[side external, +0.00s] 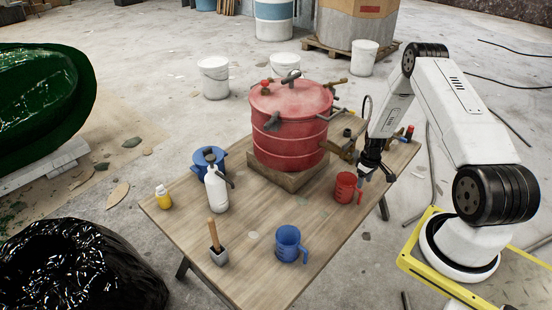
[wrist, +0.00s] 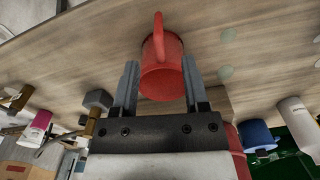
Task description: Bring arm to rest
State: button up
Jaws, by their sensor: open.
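My gripper (side external: 375,177) points down at the right edge of the wooden table (side external: 235,275), close beside the red mug (side external: 346,188). The mug stands upright on the table. In the wrist view the red mug (wrist: 162,72) shows between the two spread fingers of my gripper (wrist: 160,63), with its handle pointing away from them. The fingers are apart and empty; I cannot tell whether either finger touches the mug.
A large red pressure pot (side external: 290,130) stands on a wooden block behind the mug.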

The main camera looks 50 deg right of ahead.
jog(key=w+a+r+t, duration=0.1)
jog(key=w+a+r, duration=0.2)
jog(key=a+r, duration=0.5)
jog(key=w+a+r, duration=0.3)
jog(key=a+r, duration=0.4)
jog(key=r, duration=0.2)
jog(key=s+a+r+n, duration=0.1)
jog(key=s+a+r, duration=0.3)
jog(key=a, duration=0.5)
jog(key=s+a+r+t, duration=0.1)
jog(key=s+a+r, duration=0.4)
jog(key=a+r, duration=0.2)
jog(key=shift+a+n+t, duration=0.3)
jog(key=shift+a+n, duration=0.1)
jog(key=shift+a, duration=0.7)
